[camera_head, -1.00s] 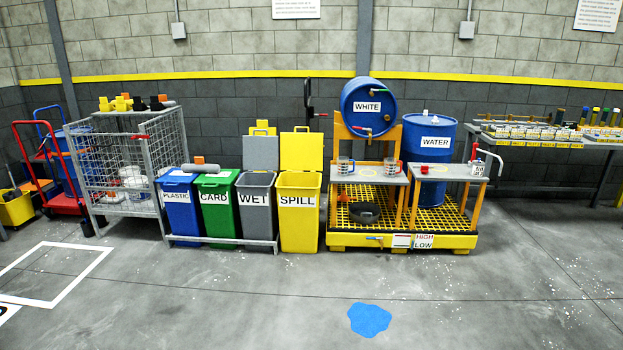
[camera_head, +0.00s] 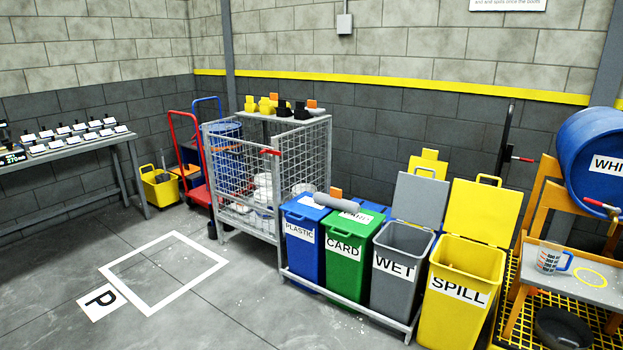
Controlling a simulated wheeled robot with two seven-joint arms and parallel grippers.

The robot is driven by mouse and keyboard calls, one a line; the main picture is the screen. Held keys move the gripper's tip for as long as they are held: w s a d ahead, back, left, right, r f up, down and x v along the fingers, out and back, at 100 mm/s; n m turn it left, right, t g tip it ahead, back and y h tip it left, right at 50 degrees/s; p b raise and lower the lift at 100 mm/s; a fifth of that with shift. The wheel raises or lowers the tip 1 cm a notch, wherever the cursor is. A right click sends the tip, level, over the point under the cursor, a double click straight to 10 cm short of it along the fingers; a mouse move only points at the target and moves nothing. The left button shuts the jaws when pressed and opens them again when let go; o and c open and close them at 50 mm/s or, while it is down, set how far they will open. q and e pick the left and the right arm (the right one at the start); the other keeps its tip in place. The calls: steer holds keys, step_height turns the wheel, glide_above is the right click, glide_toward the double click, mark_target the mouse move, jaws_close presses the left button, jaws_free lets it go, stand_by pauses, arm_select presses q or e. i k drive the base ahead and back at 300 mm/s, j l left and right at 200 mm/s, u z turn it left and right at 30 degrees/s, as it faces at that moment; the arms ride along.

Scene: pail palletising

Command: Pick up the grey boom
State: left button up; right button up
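A grey boom (camera_head: 337,203), a short thick roll, lies across the tops of the blue PLASTIC bin (camera_head: 305,262) and the green CARD bin (camera_head: 345,268). An orange piece (camera_head: 336,192) stands just behind it. Neither of my grippers shows in the view.
A wire cage (camera_head: 240,175) stands behind left. A drum stand with a blue drum (camera_head: 592,160) is at far right. Floor in front left is clear.

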mark_target(334, 201)
steer(key=i+j, duration=0.15)
steer(key=i, duration=0.65)
steer(key=i+j, duration=0.2)
steer(key=i, duration=0.65)
steer(key=i+j+u, duration=0.1)
steer(key=i, duration=0.7)
